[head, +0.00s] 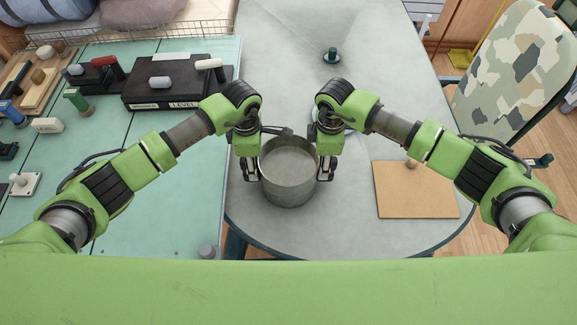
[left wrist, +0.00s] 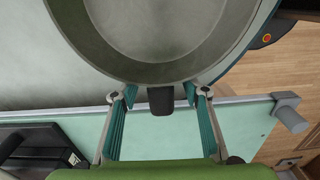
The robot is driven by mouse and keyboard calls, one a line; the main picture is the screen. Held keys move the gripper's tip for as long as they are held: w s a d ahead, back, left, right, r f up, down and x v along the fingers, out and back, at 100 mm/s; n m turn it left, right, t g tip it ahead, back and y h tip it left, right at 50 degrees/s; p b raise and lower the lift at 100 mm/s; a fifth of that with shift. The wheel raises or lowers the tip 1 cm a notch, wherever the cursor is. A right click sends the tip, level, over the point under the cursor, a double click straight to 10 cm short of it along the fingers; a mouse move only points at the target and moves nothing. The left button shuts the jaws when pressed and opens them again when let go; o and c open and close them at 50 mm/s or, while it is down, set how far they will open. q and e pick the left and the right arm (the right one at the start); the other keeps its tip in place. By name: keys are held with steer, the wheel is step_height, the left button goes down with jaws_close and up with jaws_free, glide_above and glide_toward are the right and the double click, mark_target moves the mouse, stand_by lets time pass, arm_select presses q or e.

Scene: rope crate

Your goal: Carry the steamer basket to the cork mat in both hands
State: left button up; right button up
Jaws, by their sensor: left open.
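The steamer basket (head: 289,194), a round grey open pot, stands on the grey table in the head view and looks empty. My left gripper (head: 248,169) is at its left side. In the left wrist view the open fingers (left wrist: 160,97) stand either side of the basket's dark handle (left wrist: 160,101), not closed on it; the basket wall (left wrist: 150,72) is just beyond. My right gripper (head: 323,168) is at the basket's right side; its hold there is hidden. The cork mat (head: 415,196), a tan square, lies flat to the right, apart from the basket.
A small knob (head: 411,163) shows at the mat's back edge. A dark green peg (head: 331,56) stands further back. A green bench with a black case (head: 175,88) adjoins the table on the left. A camouflage chair (head: 515,65) stands at right. Table between basket and mat is clear.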

arm_select(q)
steer(key=shift+f, duration=0.35)
arm_select(e)
steer(key=shift+f, duration=0.35)
arm_select(q)
steer(key=shift+c, duration=0.4)
arm_select(e)
steer(key=shift+c, duration=0.4)
arm_select(q)
jaws_close()
arm_select(e)
jaws_close()
steer(key=shift+r, duration=0.1)
